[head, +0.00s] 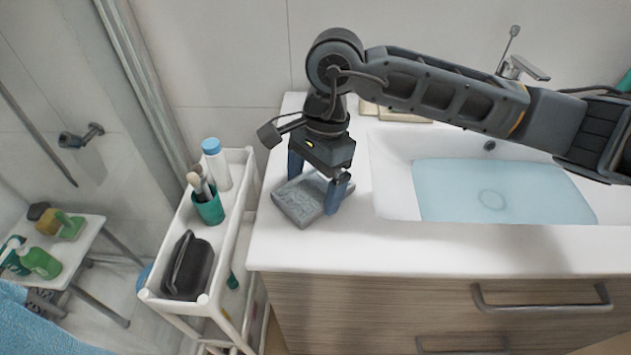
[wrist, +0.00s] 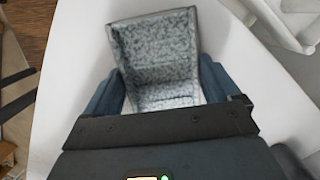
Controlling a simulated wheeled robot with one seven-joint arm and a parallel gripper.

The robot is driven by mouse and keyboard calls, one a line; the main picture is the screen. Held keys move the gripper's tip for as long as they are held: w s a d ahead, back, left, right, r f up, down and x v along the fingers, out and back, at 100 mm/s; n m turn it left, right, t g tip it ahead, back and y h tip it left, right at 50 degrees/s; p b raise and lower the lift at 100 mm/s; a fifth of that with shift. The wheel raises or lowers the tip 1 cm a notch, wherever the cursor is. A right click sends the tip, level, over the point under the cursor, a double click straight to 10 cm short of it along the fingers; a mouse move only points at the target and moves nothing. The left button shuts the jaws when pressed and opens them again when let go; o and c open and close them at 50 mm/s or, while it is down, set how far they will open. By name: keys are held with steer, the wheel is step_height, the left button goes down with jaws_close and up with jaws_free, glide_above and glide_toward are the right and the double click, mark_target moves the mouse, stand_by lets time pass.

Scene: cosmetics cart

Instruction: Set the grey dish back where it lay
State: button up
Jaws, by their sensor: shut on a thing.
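The grey dish (head: 300,201) is a squarish, speckled soap dish at the left end of the white counter, left of the basin. In the head view my gripper (head: 319,190) points down over it with one blue finger on each side. In the wrist view the dish (wrist: 158,62) sits between the two blue fingers of my gripper (wrist: 160,92), which is shut on it. The dish's near part is hidden behind the gripper body. I cannot tell whether its underside touches the counter.
A white cart (head: 226,258) stands left of the counter, holding a green cup (head: 208,207) with brushes, a blue-capped bottle (head: 216,165) and a dark case (head: 188,266). The basin (head: 500,190) holds water. The counter front (head: 330,245) is clear.

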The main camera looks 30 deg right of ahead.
mark_target(320, 188)
steer(key=shift+s+f, duration=0.2)
steer(key=shift+f, duration=0.45)
steer(key=o, duration=1.1)
steer(key=shift+w+d+r+b, duration=0.15)
steer(key=shift+d+r, duration=0.1)
steer(key=shift+r, duration=1.25)
steer(key=shift+w+d+r+b, duration=0.15)
steer(key=shift+d+r, duration=0.1)
steer(key=shift+r, duration=1.25)
steer(key=shift+d+r+b, duration=0.15)
steer(key=shift+d+r, duration=0.1)
steer(key=shift+r, duration=1.25)
